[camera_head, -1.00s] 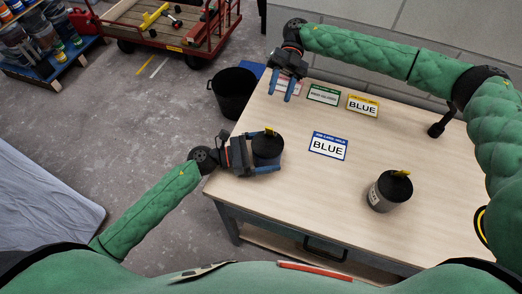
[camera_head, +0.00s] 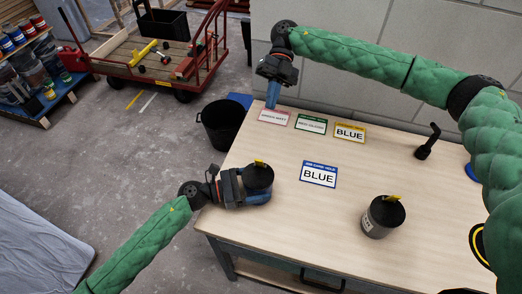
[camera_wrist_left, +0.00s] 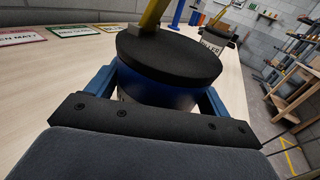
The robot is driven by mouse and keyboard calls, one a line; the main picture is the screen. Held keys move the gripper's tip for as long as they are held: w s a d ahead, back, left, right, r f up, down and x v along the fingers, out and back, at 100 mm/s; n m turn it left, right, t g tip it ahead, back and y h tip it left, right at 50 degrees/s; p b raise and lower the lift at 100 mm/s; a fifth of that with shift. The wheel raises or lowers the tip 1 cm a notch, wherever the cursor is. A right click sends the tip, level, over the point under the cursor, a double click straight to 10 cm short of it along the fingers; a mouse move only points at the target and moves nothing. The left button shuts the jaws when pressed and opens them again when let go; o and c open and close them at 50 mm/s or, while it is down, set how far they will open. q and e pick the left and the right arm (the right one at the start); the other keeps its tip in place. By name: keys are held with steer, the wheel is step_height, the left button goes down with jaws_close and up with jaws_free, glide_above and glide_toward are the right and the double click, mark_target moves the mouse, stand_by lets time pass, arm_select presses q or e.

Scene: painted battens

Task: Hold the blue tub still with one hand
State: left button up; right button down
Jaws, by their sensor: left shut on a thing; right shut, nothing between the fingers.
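The blue tub (camera_head: 259,175) stands on the near left part of the table, upright, with a black lid and a yellow piece sticking up from it. In the left wrist view its dark blue side (camera_wrist_left: 165,96) shows under the lid. My left gripper (camera_head: 254,193) is shut on the tub, one blue finger on each side of it. My right gripper (camera_head: 272,97) is shut and empty, pointing down over the table's far left corner.
A BLUE card (camera_head: 318,174) lies right of the held tub. Several smaller cards (camera_head: 310,124) line the back edge. A black bucket (camera_head: 222,124) stands on the floor left of the table (camera_head: 400,165).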

steer(key=shift+a+r+n+t+h, duration=0.15)
steer(key=shift+n+t, duration=0.35)
steer(key=shift+n, duration=1.25)
steer(key=shift+d+n+t+h, duration=0.15)
steer(key=shift+n+t, duration=0.35)
steer(key=shift+n, duration=1.3)
steer(key=shift+a+r+n+t+h, duration=0.15)
steer(key=shift+n+t, duration=0.35)
steer(key=shift+n, duration=1.25)
steer(key=shift+f, duration=0.1)
